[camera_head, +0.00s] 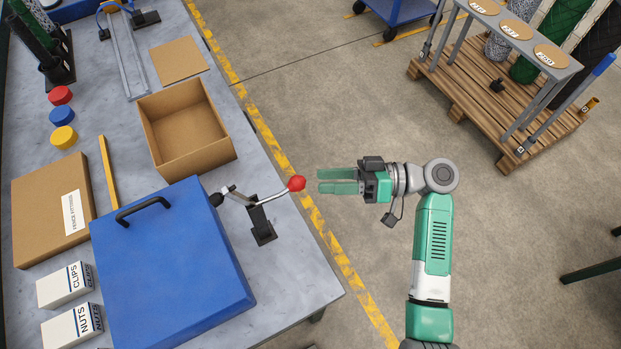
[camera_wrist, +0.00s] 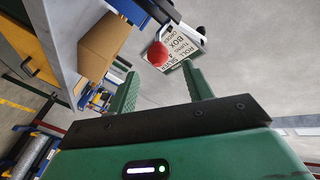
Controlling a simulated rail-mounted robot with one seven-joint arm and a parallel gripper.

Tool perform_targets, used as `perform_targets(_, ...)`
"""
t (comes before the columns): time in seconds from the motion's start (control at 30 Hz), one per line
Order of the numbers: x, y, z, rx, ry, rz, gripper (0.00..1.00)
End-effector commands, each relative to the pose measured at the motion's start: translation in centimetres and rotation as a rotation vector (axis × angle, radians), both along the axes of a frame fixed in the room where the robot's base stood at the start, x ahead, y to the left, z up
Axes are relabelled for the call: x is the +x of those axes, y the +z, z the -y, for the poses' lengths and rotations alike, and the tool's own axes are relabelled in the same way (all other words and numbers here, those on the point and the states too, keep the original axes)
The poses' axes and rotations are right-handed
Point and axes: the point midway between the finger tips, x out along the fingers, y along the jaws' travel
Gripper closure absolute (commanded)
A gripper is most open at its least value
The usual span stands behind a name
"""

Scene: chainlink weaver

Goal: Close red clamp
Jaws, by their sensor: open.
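The red clamp is a toggle clamp with a red ball knob (camera_head: 296,183) on a metal lever. Its black base (camera_head: 263,233) stands on the table beside the blue box, and its black tip touches or nearly touches the box's side. The lever points right, past the table edge. My gripper (camera_head: 322,181) is open and empty, just right of the knob, with its green fingers pointing at it. In the wrist view the red knob (camera_wrist: 158,54) lies ahead of the fingers (camera_wrist: 160,85), roughly between them and apart from them.
The blue box (camera_head: 170,255) with a black handle fills the table's near part. An open cardboard box (camera_head: 233,150) stands behind the clamp. The grey table (camera_head: 300,275) ends near the knob. Open floor (camera_head: 330,100) lies right of it, and a wooden pallet (camera_head: 455,105) stands farther back.

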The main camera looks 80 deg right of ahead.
Motion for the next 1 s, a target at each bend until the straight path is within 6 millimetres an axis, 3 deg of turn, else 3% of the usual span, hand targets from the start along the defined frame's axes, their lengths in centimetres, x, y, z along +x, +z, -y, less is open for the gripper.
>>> perform_targets(0.03,-0.1,-0.7,-0.2,0.005,0.000,0.000,0.49)
perform_targets(0.2,0.5,-0.6,-0.4,0.005,0.002,0.001,0.49)
perform_targets(0.6,7.0,-0.6,-1.8,0.005,0.002,0.000,0.49)
perform_targets(0.93,7.6,-0.6,-1.9,0.005,-0.001,0.000,0.49)
perform_targets(1.0,7.6,-0.6,-1.9,0.005,-0.001,0.000,0.61)
